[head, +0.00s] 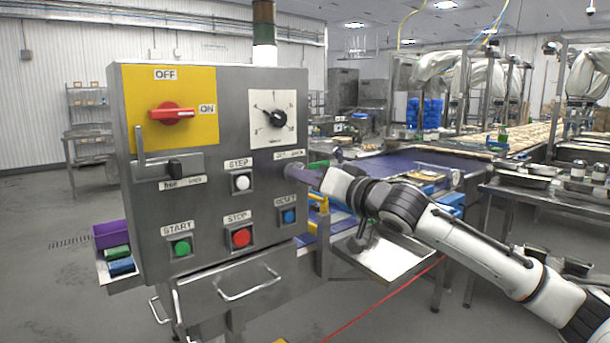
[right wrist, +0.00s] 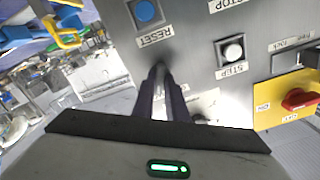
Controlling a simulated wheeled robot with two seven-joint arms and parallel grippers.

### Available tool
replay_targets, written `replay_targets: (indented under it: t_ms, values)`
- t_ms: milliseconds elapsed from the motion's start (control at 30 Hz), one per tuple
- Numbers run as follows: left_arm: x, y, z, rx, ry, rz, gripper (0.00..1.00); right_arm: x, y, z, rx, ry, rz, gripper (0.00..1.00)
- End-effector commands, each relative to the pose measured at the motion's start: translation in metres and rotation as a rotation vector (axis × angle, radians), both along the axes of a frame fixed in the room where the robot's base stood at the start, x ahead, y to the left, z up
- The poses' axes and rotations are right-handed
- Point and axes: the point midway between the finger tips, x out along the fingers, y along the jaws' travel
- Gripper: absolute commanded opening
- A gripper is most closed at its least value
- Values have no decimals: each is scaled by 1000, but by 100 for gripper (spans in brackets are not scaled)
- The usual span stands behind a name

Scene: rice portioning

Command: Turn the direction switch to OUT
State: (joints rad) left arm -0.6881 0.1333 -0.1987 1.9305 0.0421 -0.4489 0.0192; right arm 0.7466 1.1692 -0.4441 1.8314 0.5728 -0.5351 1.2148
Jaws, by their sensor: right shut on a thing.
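The grey control panel (head: 215,120) stands upright at the left of the head view. My right gripper (head: 290,171) reaches it from the right, its fingertips at the panel face just below the small direction label (head: 289,156). In the right wrist view my right gripper (right wrist: 161,72) has its dark fingers close together against the panel, shut on the direction switch. The fingers hide nearly all of the switch, so I cannot tell which way it points. The label's lettering is too small to read surely. My left gripper is not in view.
Close to my fingers are the blue RESET button (head: 289,216), the white STEP button (head: 242,182) and the black dial (head: 277,118). The red STOP button (head: 241,238) is lower. A conveyor (head: 395,163) and steel tray (head: 385,262) lie right of the panel.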

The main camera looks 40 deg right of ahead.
Motion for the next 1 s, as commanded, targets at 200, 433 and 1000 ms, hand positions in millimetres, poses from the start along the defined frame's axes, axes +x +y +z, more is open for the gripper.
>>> replay_targets:
  t_ms: [200, 433, 1000]
  values:
    - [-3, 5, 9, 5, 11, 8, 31, 0, 0, 3, -173, -12, 0, 0]
    - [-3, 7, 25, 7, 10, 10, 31, 0, -1, 3, -391, -29, 0, 0]
    - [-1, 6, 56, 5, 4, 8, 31, 0, -1, 2, -900, -71, -1, 0]
